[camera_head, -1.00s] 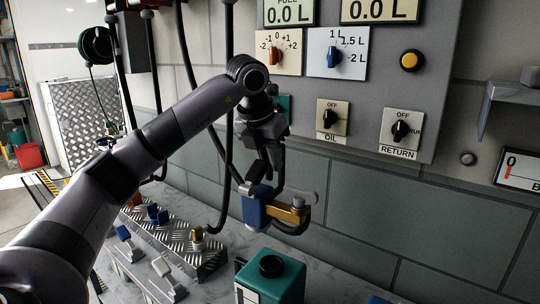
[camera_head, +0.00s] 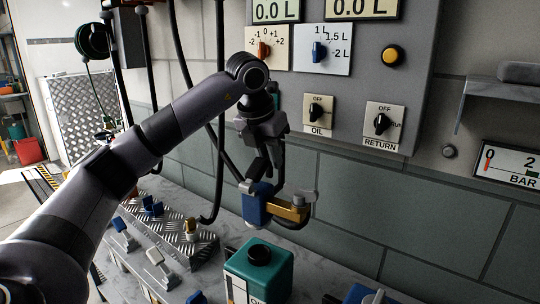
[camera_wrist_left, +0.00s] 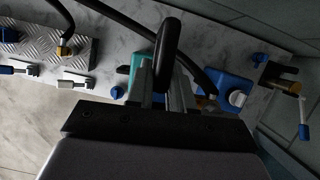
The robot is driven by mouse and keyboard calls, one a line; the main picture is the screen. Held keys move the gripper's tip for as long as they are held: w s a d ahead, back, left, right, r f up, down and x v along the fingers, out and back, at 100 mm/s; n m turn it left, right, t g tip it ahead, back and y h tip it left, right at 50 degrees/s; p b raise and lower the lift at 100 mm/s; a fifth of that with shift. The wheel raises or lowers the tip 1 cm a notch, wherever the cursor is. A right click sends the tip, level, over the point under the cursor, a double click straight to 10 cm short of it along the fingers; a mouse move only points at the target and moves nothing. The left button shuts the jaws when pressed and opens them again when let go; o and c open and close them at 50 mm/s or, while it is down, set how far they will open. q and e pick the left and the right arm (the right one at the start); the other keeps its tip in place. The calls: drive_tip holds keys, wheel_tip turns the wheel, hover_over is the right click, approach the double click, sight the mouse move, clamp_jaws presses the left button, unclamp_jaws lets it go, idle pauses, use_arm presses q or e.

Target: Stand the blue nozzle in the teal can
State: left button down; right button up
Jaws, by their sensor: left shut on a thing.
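My left gripper (camera_head: 263,176) is shut on the blue nozzle (camera_head: 257,205), which has a blue body, a brass part and a grey lever. The nozzle hangs clear of the counter. In the wrist view my gripper's fingers (camera_wrist_left: 165,98) hide most of the nozzle, with a black hose looping over them. The teal can (camera_head: 258,272) stands on the counter, its dark round top opening (camera_head: 259,254) facing up. In the head view it is just below the nozzle, with a gap between. The can is partly hidden behind the fingers in the wrist view (camera_wrist_left: 138,65). My right gripper is not in view.
A diamond-plate rack (camera_head: 172,222) stands left of the can, with a brass-tipped nozzle (camera_head: 191,229) in it. A blue can with a white cap (camera_wrist_left: 236,97) stands to the right. Hoses hang along the tiled wall. A control panel (camera_head: 350,80) is above.

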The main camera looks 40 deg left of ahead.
sight(268, 172)
use_arm(q)
drive_tip(key=shift+f+b, duration=2)
drive_tip(key=shift+f, duration=0.85)
drive_tip(key=shift+p, duration=0.4)
drive_tip(key=shift+f+b, duration=0.95)
drive_tip(key=shift+f, duration=0.3)
drive_tip(key=c, duration=0.9)
unclamp_jaws()
drive_tip(key=shift+d, duration=0.1)
drive_tip(key=shift+f, duration=0.15)
